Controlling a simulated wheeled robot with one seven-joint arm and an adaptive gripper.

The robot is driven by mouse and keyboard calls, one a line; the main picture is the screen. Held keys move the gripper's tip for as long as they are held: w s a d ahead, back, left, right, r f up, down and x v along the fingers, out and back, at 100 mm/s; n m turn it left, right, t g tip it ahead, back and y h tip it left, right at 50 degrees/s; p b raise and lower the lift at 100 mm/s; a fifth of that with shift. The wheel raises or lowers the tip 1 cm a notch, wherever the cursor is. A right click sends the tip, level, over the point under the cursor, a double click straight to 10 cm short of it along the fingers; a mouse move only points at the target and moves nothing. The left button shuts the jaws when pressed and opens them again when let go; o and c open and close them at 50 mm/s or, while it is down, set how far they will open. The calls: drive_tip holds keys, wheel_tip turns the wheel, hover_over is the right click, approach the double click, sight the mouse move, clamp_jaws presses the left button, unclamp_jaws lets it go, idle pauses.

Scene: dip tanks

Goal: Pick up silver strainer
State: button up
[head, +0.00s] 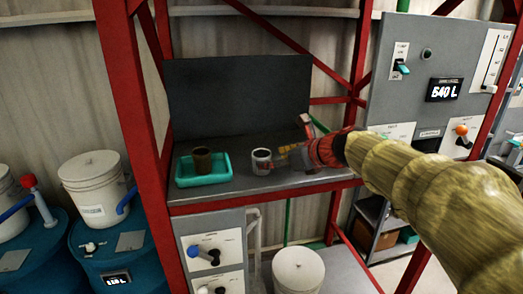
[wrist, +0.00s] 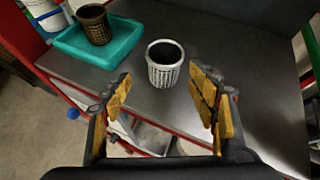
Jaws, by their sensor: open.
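The silver strainer (head: 262,161) stands upright on the grey shelf in the head view, right of the teal tray. In the wrist view the silver strainer (wrist: 164,66) shows its perforated side and open top, just beyond the fingertips and between their lines. My gripper (head: 284,158) reaches in from the right, close to the strainer. In the wrist view my gripper (wrist: 160,92) is open, with yellow pads apart and nothing between them. Whether a fingertip touches the strainer in the head view I cannot tell.
A teal tray (head: 182,181) holding a brown strainer (head: 203,160) is left of the silver one; the tray (wrist: 124,62) also shows in the wrist view. Red posts (head: 133,120) frame the shelf (head: 230,190). A dark back panel (head: 235,95) stands behind. Bare shelf lies around the silver strainer.

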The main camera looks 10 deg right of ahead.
sight(262, 156)
drive_tip(key=shift+w+d+r+m, duration=0.25)
drive_tip(key=shift+w+r+m, duration=0.2)
drive_tip(key=shift+m, duration=0.05)
drive_tip(key=shift+w, duration=0.2)
drive_tip(key=p+x, duration=0.1)
drive_tip(key=x, duration=0.6)
drive_tip(key=shift+w+a, duration=0.25)
drive_tip(key=shift+w, duration=0.05)
drive_tip(key=shift+s, duration=0.2)
drive_tip(key=shift+w, duration=0.1)
drive_tip(key=c, duration=1.3)
drive_tip(key=shift+o, duration=0.2)
